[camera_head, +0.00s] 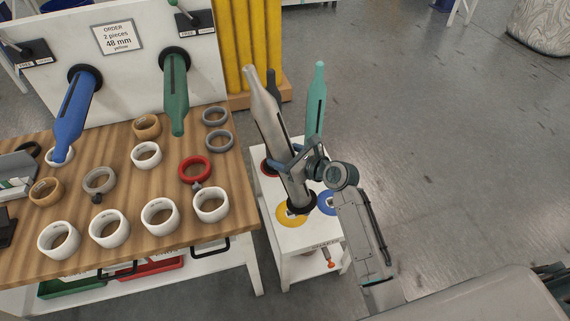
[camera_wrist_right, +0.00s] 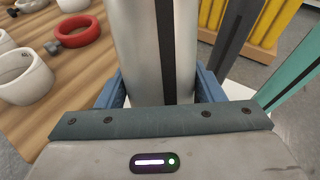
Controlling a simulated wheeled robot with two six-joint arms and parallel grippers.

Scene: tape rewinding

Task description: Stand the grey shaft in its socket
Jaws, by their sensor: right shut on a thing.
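The grey shaft (camera_head: 263,107), a long pale metal bar with a dark slot and a tapered top, leans to the left above the white stand (camera_head: 308,240). My right gripper (camera_head: 290,165) is shut around its lower part; the blue fingers flank it in the wrist view, where the shaft (camera_wrist_right: 135,50) fills the middle. Its lower end is at a black socket collar (camera_head: 304,204) next to the yellow disc (camera_head: 288,220). I cannot tell whether the end is inside the collar. My left gripper is not in view.
A teal shaft (camera_head: 316,100) stands upright by the blue disc (camera_head: 328,208), close right of my gripper. A dark shaft (camera_head: 273,82) stands behind the grey one. The wooden table (camera_head: 130,190) at left carries several rings. The floor at right is free.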

